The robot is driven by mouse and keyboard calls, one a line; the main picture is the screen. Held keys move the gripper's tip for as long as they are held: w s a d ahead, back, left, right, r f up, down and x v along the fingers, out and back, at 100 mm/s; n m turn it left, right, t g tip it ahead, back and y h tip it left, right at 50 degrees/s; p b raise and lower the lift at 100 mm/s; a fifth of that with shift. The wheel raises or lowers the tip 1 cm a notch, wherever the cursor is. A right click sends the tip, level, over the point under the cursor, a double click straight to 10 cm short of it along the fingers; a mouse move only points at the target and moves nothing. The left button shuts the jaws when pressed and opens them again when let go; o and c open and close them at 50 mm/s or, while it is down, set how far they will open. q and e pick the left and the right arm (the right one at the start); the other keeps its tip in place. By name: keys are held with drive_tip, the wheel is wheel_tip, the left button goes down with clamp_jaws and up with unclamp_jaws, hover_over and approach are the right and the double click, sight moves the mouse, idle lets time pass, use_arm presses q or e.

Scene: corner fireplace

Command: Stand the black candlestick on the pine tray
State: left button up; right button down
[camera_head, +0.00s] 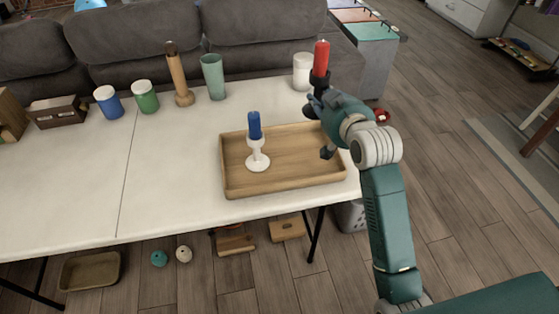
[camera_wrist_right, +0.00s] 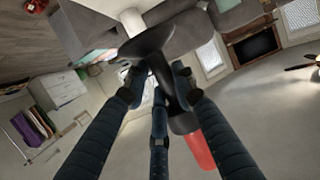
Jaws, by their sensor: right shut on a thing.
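The black candlestick (camera_head: 319,80) carries a red candle (camera_head: 321,57) and looks about upright in the head view, near the far right corner of the pine tray (camera_head: 284,189). My right gripper (camera_head: 316,104) is shut on it, hiding its lower part there. In the right wrist view my fingers close around the stem of the candlestick (camera_wrist_right: 160,72); its round base flares out free and the red candle (camera_wrist_right: 200,150) shows at the other end. A white candlestick (camera_head: 257,161) with a blue candle (camera_head: 254,125) stands on the tray's left half. My left gripper is not in view.
The tray's right half is bare, partly behind my arm. A white cup (camera_head: 302,72) stands behind the gripper. A green tumbler (camera_head: 213,77), a wooden candlestick (camera_head: 179,78), and green (camera_head: 145,97) and blue (camera_head: 108,102) jars stand along the back of the white table (camera_head: 70,190).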

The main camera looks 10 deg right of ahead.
drive_tip(key=shift+w+r+h, duration=0.3)
drive_tip(key=shift+w+r, duration=0.1)
drive_tip(key=shift+r, duration=0.3)
drive_tip(key=shift+w+m, duration=0.1)
drive_tip(key=shift+m, duration=0.2)
drive_tip(key=b, duration=0.1)
hover_over(313, 158)
wheel_tip(313, 158, down, 15)
drive_tip(key=shift+f, duration=2.3)
drive_tip(key=c, duration=1.7)
unclamp_jaws()
drive_tip(key=shift+f, duration=0.1)
